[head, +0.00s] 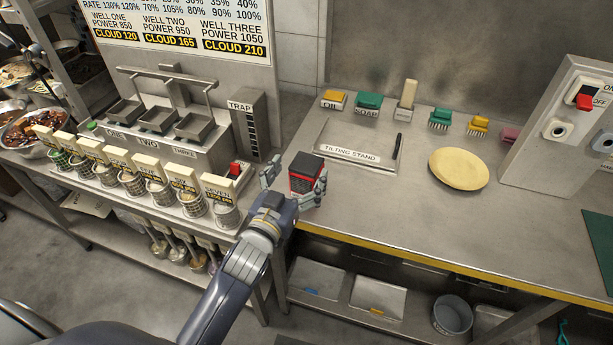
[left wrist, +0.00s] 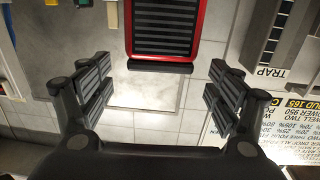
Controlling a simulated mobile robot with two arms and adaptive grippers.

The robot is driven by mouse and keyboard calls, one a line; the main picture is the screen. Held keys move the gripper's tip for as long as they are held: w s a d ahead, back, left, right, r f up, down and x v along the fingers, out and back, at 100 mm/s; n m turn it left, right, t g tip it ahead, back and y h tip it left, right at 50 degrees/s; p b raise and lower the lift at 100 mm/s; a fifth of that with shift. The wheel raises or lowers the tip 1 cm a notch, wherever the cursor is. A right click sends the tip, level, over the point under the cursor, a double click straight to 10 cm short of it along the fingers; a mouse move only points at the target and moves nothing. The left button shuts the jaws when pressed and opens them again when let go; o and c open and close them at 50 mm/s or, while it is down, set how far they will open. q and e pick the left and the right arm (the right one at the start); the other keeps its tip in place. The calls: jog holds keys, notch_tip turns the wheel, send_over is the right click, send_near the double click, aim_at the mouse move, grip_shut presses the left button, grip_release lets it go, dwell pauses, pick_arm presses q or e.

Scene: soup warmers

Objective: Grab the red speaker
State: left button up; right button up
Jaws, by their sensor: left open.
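The red speaker (head: 306,172) is a small box with a red body and a dark face, near the front edge of the steel counter in the head view. In the left wrist view the speaker (left wrist: 165,28) shows a red rim and a black ribbed front at the top middle. My left gripper (head: 296,180) is open, with one finger on each side of the speaker in the head view. In the left wrist view my left gripper (left wrist: 158,82) has clear gaps between its pads and the speaker, which lies beyond the fingertips. The speaker's underside is hidden. My right gripper is not in view.
A row of labelled baskets (head: 133,181) stands left of my gripper, before the warmer unit (head: 147,145). The tilting stand (head: 355,150) and a yellow plate (head: 458,168) are to the right. Several brushes and blocks line the back.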

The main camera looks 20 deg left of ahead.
aim_at(307, 162)
pick_arm(q)
jog(key=shift+w+d+f+p, duration=0.1)
jog(key=shift+w+f, duration=0.05)
jog(key=shift+w, duration=0.65)
jog(key=shift+w+d+f+p, duration=0.1)
jog(key=shift+w, duration=0.65)
jog(key=shift+w+d+f+p, duration=0.1)
jog(key=shift+w+f, duration=0.05)
jog(key=shift+w, duration=0.65)
jog(key=shift+r, duration=0.1)
jog(key=c, duration=1.8)
